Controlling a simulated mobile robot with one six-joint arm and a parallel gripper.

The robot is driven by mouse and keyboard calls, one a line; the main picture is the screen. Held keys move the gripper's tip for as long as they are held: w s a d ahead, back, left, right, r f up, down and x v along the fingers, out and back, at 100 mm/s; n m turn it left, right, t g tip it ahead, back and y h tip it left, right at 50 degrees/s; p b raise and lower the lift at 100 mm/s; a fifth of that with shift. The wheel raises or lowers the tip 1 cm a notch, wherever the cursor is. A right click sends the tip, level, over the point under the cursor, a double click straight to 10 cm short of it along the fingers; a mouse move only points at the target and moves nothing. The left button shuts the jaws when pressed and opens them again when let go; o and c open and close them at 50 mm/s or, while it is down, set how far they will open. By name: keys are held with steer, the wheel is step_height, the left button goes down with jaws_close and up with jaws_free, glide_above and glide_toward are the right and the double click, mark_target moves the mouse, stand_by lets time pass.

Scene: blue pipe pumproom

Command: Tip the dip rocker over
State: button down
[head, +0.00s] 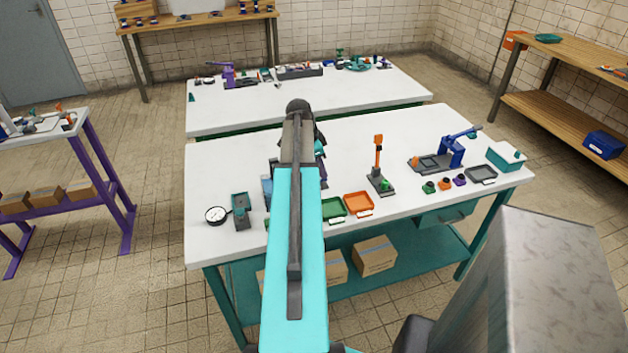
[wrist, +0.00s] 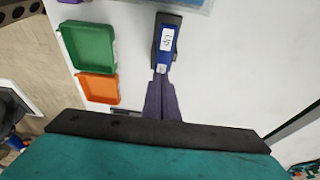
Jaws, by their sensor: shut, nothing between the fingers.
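A small blue rocker piece with a white label (wrist: 166,41) sits on a dark base (wrist: 157,33) in the wrist view, near the top middle. It looks like the dip rocker. My gripper (wrist: 162,78) points at its lower end, with the dark purple fingers together and empty. The fingertips overlap that end in the picture; I cannot tell whether they touch it. In the head view my turquoise arm reaches over the near white table, and it hides the rocker and most of the gripper.
A green tray (head: 333,209) and an orange tray (head: 358,203) lie near the table's front edge. An orange-topped upright lever (head: 378,157) stands right of my arm. A blue lever press (head: 451,151) is farther right. A round gauge (head: 216,215) lies at left.

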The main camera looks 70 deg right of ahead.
steer(key=shift+w+a+f, duration=0.1)
steer(key=shift+f, duration=0.35)
stand_by(0.7)
step_height(320, 180, up, 9)
steer(key=p, duration=0.4)
steer(key=shift+f, duration=0.2)
stand_by(0.8)
stand_by(0.4)
